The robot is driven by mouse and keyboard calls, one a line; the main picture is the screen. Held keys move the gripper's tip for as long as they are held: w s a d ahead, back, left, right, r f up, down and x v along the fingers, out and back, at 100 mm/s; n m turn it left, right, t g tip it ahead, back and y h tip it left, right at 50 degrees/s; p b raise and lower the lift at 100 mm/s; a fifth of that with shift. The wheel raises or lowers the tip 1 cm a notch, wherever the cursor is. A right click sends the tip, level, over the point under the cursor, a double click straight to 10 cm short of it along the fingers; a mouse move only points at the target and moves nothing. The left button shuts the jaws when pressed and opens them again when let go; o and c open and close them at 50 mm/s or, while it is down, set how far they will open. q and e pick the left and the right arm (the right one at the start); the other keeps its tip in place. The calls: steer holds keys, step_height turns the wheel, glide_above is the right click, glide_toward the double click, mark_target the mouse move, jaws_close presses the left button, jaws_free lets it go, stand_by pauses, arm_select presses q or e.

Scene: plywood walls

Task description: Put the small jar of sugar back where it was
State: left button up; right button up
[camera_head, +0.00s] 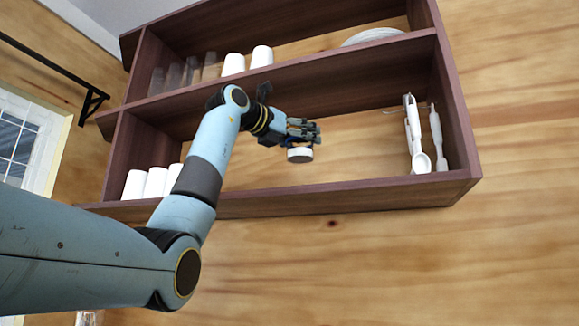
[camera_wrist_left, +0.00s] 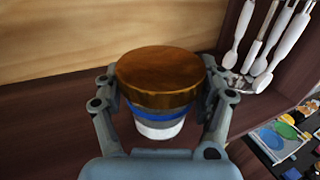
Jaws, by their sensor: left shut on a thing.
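The small jar (camera_wrist_left: 160,92) has a brown wooden-looking lid, a blue band and a white lower part. My left gripper (camera_head: 303,132) is shut on it, with a finger on each side of the jar in the left wrist view (camera_wrist_left: 160,105). In the head view the pale jar (camera_head: 300,156) hangs below the fingers, in front of the lower compartment of the dark wooden shelf (camera_head: 330,197). It looks about upright. I cannot tell whether its bottom touches the shelf board. My right gripper is not in view.
White utensils (camera_head: 413,135) stand at the lower compartment's right end, and white cups (camera_head: 155,183) at its left. Glasses (camera_head: 190,70), white cups (camera_head: 262,56) and plates (camera_head: 372,36) are on the upper level. The lower board between the jar and the utensils looks clear.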

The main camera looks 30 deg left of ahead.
arm_select(q)
steer(key=a+f, duration=0.1)
steer(key=w+a, duration=0.1)
steer(key=w+a+f+p, duration=0.1)
steer(key=shift+a+f, duration=0.35)
steer(key=f, duration=0.2)
steer(key=f+p, duration=0.1)
steer(key=shift+s+f, duration=0.2)
steer(key=shift+f, duration=0.15)
steer(key=shift+a+f, duration=0.1)
steer(key=shift+f, duration=0.05)
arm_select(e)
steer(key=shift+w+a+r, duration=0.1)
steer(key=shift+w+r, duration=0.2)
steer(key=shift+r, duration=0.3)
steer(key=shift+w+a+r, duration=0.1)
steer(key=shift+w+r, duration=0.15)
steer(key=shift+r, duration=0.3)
arm_select(q)
steer(key=o, duration=1.3)
steer(key=shift+f, duration=0.15)
